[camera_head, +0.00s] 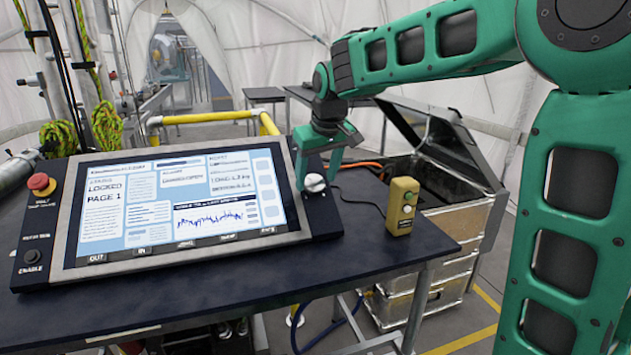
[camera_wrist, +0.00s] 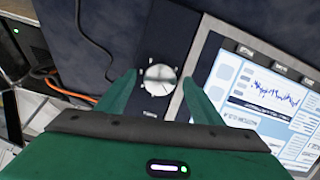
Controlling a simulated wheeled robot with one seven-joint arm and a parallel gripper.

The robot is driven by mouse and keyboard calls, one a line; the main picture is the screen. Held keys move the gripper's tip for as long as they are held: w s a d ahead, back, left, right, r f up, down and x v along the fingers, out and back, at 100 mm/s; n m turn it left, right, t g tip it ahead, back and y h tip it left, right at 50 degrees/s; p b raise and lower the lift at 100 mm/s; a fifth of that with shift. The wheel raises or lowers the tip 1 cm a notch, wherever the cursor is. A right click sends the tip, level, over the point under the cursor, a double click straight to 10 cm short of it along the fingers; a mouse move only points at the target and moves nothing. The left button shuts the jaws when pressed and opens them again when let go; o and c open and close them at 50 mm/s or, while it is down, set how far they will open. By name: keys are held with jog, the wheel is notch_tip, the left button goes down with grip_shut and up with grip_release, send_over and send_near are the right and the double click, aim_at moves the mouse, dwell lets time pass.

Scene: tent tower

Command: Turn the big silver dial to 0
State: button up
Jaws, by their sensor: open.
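The big silver dial (camera_head: 314,183) sits on the right side of the dark control panel, beside the screen. In the wrist view the dial (camera_wrist: 160,78) lies between the two fingertips, with small white marks around it that are too small to read. My gripper (camera_head: 318,180) is at the dial, its green fingers pointing down at the panel. In the wrist view my gripper (camera_wrist: 158,86) is open, one finger on each side of the dial, with visible gaps. I cannot tell how deep the fingertips reach beside the dial.
The panel's screen (camera_head: 180,200) reads LOCKED, PAGE 1. A red button (camera_head: 39,182) is at the panel's left. A yellow button box (camera_head: 402,206) stands on the dark table (camera_head: 390,250) right of the panel. An open metal case (camera_head: 455,220) is behind it.

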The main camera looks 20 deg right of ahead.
jog(key=shift+w+f, duration=0.2)
jog(key=shift+f, duration=0.4)
jog(key=c, duration=1.1)
jog(key=shift+o, duration=0.2)
